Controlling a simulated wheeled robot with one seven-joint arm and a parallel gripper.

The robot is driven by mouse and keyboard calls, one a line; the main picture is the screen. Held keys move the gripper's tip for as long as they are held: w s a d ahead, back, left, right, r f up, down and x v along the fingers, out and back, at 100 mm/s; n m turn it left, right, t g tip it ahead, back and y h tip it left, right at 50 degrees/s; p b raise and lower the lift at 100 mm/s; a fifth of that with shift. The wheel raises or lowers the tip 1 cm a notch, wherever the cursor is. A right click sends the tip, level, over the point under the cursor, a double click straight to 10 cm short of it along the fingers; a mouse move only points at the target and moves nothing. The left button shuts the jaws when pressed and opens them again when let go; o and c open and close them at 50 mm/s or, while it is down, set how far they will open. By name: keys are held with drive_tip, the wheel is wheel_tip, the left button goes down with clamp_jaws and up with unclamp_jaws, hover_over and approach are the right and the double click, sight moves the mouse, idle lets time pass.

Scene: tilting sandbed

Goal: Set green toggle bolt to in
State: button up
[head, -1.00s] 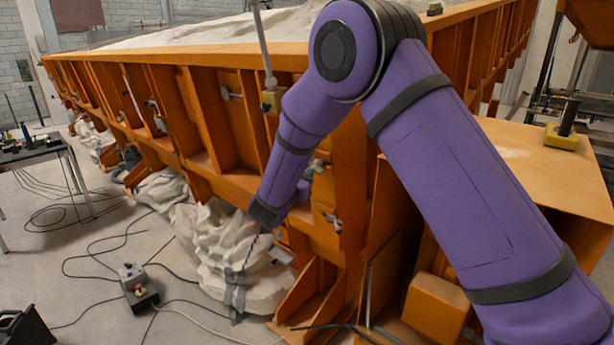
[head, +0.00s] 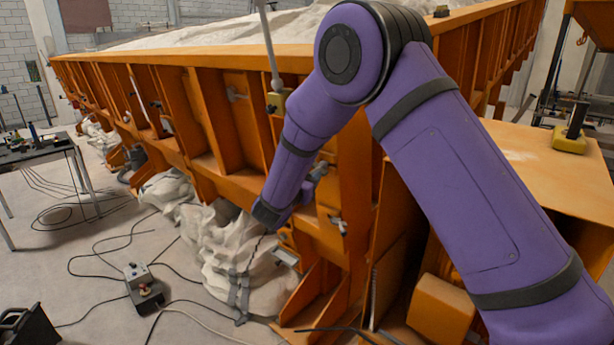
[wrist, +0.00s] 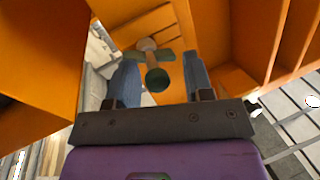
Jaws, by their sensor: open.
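The green toggle bolt (wrist: 157,79) shows in the wrist view with a round dark green end and a cross handle behind it, on a pale shaft. It sticks out from the orange frame, between the two blue-grey fingers of my gripper (wrist: 161,64). The fingers are apart, one on each side of it, with gaps visible; I see no clear contact. In the head view, a grey-green toggle bolt (head: 319,171) shows beside my forearm on the orange sandbed; my fingers are mostly hidden there.
Orange ribs and plates of the sandbed (head: 235,185) surround my gripper closely. Another toggle fitting (head: 338,224) sits lower on the frame. White sacks (head: 215,250) lie below. A control box (head: 141,286) and cables lie on the floor at left, near a table (head: 40,150).

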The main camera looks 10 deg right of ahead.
drive_tip(key=v, duration=1)
drive_tip(key=shift+s+a, duration=0.25)
drive_tip(key=shift+s, duration=0.05)
drive_tip(key=d+r+n+y, duration=0.2)
drive_tip(key=d+r+y, duration=0.1)
drive_tip(key=r+y, duration=0.3)
drive_tip(key=d+r+n+y, duration=0.1)
drive_tip(key=d+r+y, duration=0.3)
drive_tip(key=r, duration=0.5)
drive_tip(key=s+d+r+n+g+y, duration=0.2)
drive_tip(key=s+d+r+n+y, duration=0.1)
drive_tip(key=s+r, duration=0.1)
drive_tip(key=s+d+n+g, duration=0.1)
drive_tip(key=s+d, duration=0.4)
drive_tip(key=s, duration=0.5)
drive_tip(key=s+d+f+g+h, duration=0.1)
drive_tip(key=s+d+g, duration=0.3)
drive_tip(key=s, duration=0.7)
drive_tip(key=s+d+f+n+g+h, duration=0.1)
drive_tip(key=s+d+g, duration=0.2)
drive_tip(key=s+d, duration=0.3)
drive_tip(key=s, duration=0.5)
drive_tip(key=shift+s+d+n, duration=0.2)
drive_tip(key=shift+d+n, duration=0.05)
drive_tip(key=shift+n, duration=0.05)
